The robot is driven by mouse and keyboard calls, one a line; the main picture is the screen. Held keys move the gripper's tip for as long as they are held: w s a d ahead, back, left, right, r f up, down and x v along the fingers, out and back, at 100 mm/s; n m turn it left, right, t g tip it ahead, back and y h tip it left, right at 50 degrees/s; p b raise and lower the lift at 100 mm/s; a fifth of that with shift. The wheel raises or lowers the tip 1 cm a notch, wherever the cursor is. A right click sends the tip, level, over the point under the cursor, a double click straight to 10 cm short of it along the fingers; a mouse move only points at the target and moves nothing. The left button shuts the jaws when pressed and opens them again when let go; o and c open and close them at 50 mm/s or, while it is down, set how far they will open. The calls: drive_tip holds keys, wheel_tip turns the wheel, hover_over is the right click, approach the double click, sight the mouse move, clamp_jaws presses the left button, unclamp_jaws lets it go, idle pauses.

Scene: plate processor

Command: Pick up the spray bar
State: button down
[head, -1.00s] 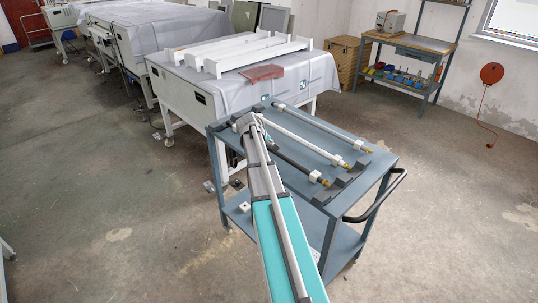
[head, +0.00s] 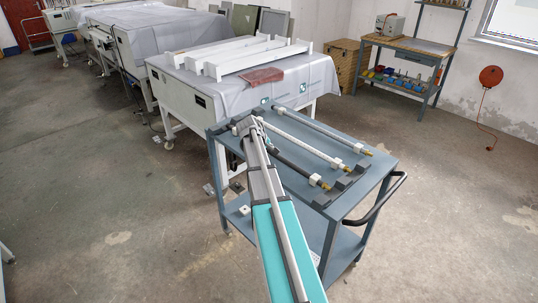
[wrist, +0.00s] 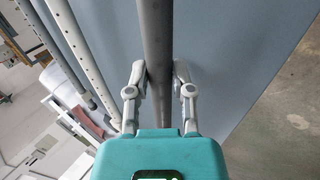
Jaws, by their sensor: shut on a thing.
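A dark grey spray bar (head: 293,165) with a white collar and brass tip lies along the near-left side of the blue-grey cart, partly hidden by my arm. In the wrist view the bar (wrist: 156,35) runs between the fingers of my gripper (wrist: 160,74), which is shut on it. In the head view my gripper (head: 248,124) is at the bar's far end, small and hard to make out. I cannot tell whether the bar is clear of its supports. A white bar (head: 300,142) and another dark bar (head: 325,130) lie beside it, roughly parallel.
The cart (head: 345,205) has dark bar supports on top, a lower shelf and a black handle (head: 378,205) at right. Behind it stands a covered table (head: 185,100) with white beams and a red cloth (head: 262,76). A workbench (head: 415,43) is at back right. The floor at right is open.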

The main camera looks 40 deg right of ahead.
sight(269, 150)
drive_tip(key=shift+r, duration=0.15)
wheel_tip(269, 150, up, 3)
drive_tip(key=p, duration=0.3)
drive_tip(key=s+r+p, duration=0.1)
drive_tip(key=r+p, duration=0.1)
drive_tip(key=s+r+p, duration=0.4)
drive_tip(key=shift+d+r+p, duration=0.2)
drive_tip(key=shift+d+p, duration=0.15)
drive_tip(key=shift+d, duration=0.05)
drive_tip(key=s+d+r+p, duration=0.1)
drive_tip(key=s+r+p, duration=0.2)
drive_tip(key=s, duration=0.5)
drive_tip(key=shift+s+d+r, duration=0.15)
drive_tip(key=shift+s+d, duration=0.15)
drive_tip(key=shift+s, duration=0.05)
drive_tip(key=shift+r, duration=0.1)
wheel_tip(269, 150, up, 10)
drive_tip(key=p, duration=1.1)
drive_tip(key=shift+r, duration=0.25)
